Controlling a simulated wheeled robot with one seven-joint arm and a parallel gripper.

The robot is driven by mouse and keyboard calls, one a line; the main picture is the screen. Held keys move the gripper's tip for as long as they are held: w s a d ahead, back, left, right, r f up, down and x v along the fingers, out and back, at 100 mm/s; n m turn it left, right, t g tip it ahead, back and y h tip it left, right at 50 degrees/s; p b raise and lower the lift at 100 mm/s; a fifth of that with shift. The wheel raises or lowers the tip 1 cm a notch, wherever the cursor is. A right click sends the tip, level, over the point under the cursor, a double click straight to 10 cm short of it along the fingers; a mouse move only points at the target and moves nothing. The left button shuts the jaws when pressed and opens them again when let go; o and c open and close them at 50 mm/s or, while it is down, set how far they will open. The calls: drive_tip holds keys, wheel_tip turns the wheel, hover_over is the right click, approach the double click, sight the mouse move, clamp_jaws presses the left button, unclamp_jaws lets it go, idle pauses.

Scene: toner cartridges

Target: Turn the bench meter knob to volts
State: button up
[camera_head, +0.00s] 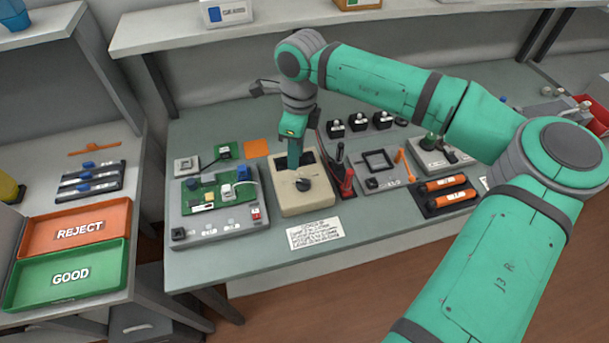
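The bench meter (298,203) is a beige box with a dark display near its back edge, standing on the grey-green bench. Its round black knob (303,185) is on the top face. The mark the knob points to is too small to read. My gripper (295,165) hangs over the back part of the meter, pointing down, with its green fingers just behind the knob and partly covering the display. I cannot see a gap between the fingers. Whether they touch the meter is unclear.
A grey fixture with a green circuit board (221,188) stands left of the meter. Red and black probes (346,180) stand close on its right. A printed card (315,233) lies in front. Red REJECT (81,232) and green GOOD (70,275) trays are at left.

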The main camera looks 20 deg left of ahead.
sight(305, 181)
drive_tip(key=shift+h, duration=0.3)
drive_tip(key=f, duration=0.3)
drive_tip(key=w+d+f, duration=0.1)
drive_tip(key=f, duration=0.6)
drive_tip(key=shift+w+d+f, duration=0.15)
drive_tip(key=shift+d, duration=0.25)
clamp_jaws()
